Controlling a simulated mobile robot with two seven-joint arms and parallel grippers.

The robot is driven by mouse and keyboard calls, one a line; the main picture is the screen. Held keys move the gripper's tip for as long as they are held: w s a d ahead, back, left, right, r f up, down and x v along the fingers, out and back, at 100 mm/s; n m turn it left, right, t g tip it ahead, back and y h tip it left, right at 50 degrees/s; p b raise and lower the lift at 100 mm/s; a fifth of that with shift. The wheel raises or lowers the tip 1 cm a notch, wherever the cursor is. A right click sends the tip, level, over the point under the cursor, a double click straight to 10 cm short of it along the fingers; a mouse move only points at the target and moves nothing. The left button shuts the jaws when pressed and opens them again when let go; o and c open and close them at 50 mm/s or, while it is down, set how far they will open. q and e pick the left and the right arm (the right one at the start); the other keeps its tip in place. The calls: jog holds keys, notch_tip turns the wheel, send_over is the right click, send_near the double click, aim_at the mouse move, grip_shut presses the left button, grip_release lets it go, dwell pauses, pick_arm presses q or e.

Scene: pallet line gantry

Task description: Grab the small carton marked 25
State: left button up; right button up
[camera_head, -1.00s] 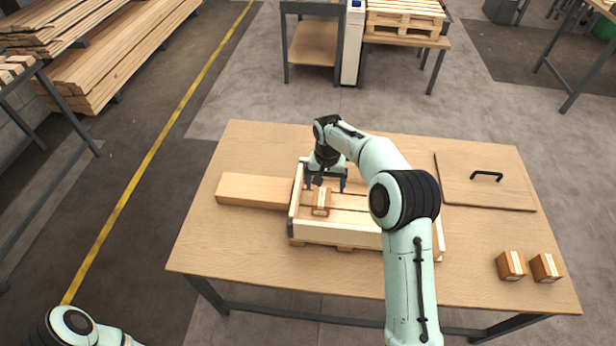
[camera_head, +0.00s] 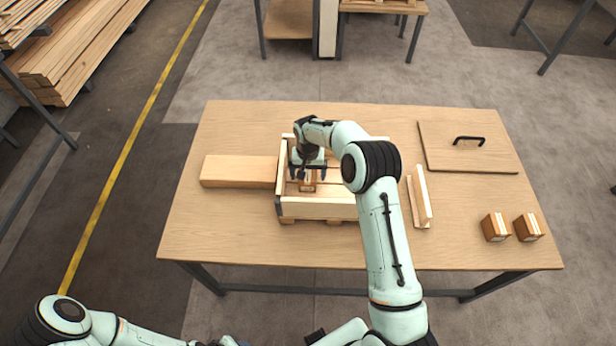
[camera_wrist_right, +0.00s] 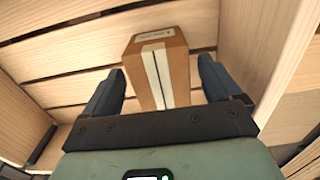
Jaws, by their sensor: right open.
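A small brown carton (camera_head: 308,186) stands inside a wooden crate (camera_head: 318,209) on the table. It also shows in the right wrist view (camera_wrist_right: 158,66), with a pale tape stripe and a white label; I cannot read a number on it. My right gripper (camera_head: 308,173) reaches down into the crate over this carton. In the right wrist view my right gripper (camera_wrist_right: 160,76) is open, one finger on each side of the carton, with a gap on both sides. My left arm shows at the bottom left, but its gripper is not clearly seen.
Two more small cartons, one (camera_head: 495,227) and another (camera_head: 528,227), stand at the table's right. A wooden beam (camera_head: 238,170) lies left of the crate. A loose board (camera_head: 420,196) stands right of it. A panel with a black handle (camera_head: 467,154) lies at the back right.

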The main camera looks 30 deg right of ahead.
notch_tip(320, 180, down, 2)
jog(key=shift+w+f, duration=0.15)
jog(key=shift+f, duration=0.1)
jog(key=c, duration=1.3)
jog(key=shift+o, duration=0.2)
jog(key=shift+r, duration=0.1)
jog(key=shift+r, duration=0.1)
